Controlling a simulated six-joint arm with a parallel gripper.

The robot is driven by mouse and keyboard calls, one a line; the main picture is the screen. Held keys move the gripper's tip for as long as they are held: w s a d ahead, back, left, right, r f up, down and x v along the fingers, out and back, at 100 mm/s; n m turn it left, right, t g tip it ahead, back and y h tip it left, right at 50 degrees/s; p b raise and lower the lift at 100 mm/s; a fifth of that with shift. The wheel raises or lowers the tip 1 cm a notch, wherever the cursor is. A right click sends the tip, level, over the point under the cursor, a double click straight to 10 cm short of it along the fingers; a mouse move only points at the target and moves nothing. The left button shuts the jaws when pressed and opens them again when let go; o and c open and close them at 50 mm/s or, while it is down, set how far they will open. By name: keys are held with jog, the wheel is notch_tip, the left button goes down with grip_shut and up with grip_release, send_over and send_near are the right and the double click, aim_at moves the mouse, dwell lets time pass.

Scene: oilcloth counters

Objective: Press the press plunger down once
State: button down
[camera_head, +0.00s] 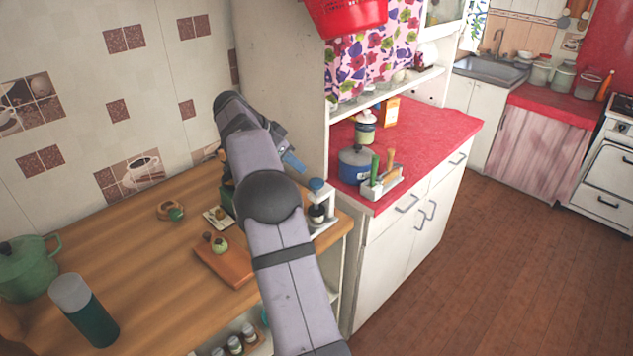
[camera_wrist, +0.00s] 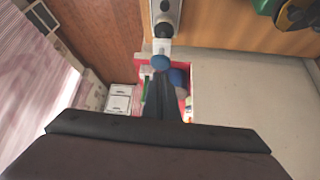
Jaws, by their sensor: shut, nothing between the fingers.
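The press (camera_head: 331,205) is a small white stand at the right end of the wooden counter. Its plunger has a blue round knob (camera_head: 317,184) on top and a dark part below. In the wrist view the blue knob (camera_wrist: 160,62) sits just beyond my fingertips, with the press's pale body (camera_wrist: 166,14) above it in the picture. My gripper (camera_head: 297,166) is above and slightly left of the knob in the head view. The fingers (camera_wrist: 160,76) are shut and empty. I cannot tell whether they touch the knob; they look slightly apart from it.
A tall cream cabinet side (camera_head: 285,90) stands close behind my gripper. A red-topped counter (camera_head: 440,130) to the right holds a blue pot (camera_head: 354,164) and a utensil holder (camera_head: 382,186). A cutting board (camera_head: 232,267) and green flask (camera_head: 88,315) are on the wooden counter (camera_head: 150,255).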

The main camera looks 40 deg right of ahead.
aim_at(311, 185)
jog(key=shift+f, duration=0.1)
jog(key=shift+b+x, duration=1.2)
jog(key=shift+x, duration=2.25)
jog(key=shift+f, duration=0.1)
notch_tip(311, 185, down, 3)
jog(key=shift+r+b, duration=0.15)
jog(key=shift+b, duration=1.05)
jog(key=shift+r, duration=0.15)
jog(key=a, duration=0.1)
jog(key=a+r, duration=0.1)
jog(key=a, duration=0.1)
jog(key=shift+w+b, duration=0.2)
jog(key=shift+b, duration=0.1)
